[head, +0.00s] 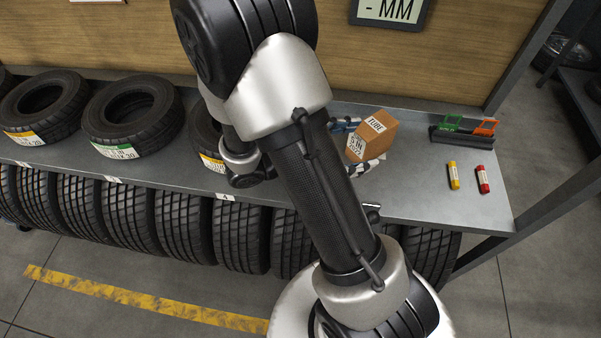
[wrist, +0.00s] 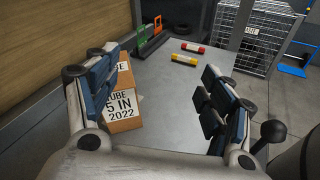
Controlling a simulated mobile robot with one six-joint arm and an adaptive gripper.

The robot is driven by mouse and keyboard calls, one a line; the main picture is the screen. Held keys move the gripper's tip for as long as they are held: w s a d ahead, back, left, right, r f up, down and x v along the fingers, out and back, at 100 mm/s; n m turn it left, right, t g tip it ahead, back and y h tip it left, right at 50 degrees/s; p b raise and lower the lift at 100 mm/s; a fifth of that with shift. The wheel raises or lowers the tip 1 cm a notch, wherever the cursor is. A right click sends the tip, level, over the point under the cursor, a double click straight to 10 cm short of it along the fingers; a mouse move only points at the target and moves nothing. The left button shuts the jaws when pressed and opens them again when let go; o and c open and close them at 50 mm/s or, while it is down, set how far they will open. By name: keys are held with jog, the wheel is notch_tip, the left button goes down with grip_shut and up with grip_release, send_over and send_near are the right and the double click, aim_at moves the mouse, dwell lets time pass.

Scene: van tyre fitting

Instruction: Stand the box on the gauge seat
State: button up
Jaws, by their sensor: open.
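The brown cardboard box (head: 379,130) stands on the grey shelf, with white labels on its top and side. In the wrist view the box (wrist: 122,107) shows beside my left finger, which hides part of it; its label reads "5 IN 2022". My gripper (wrist: 161,75) is open, its blue-padded fingers wide apart, with the box nearer the left one. In the head view my gripper (head: 353,148) is partly hidden behind my arm, with finger parts on both sides of the box. A dark holder (head: 460,138) with green and orange frames sits right of the box; I cannot tell whether it is the gauge seat.
A yellow tube (head: 453,175) and a red tube (head: 482,179) lie on the shelf (head: 425,206) at the right. Tyres (head: 128,112) lie on the shelf at left, with more below. A display (head: 391,10) marked "- MM" hangs on the back panel.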

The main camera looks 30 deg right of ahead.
jog(key=s+a+r+m+y, duration=0.5)
jog(key=s+a+m+y, duration=0.3)
jog(key=m+y, duration=0.1)
jog(key=a+r+m+t+y, duration=0.2)
jog(key=a+r+t+y, duration=0.1)
jog(key=a, duration=0.3)
jog(key=a+r+m+t+y, duration=0.1)
jog(key=a+r+t+y, duration=0.2)
jog(key=a, duration=0.3)
jog(key=shift+a+r+m+t+y, duration=0.2)
jog(key=shift+a+m+t+y, duration=0.15)
jog(key=shift+t, duration=0.55)
jog(key=shift+w+d, duration=0.1)
jog(key=shift+c, duration=0.5)
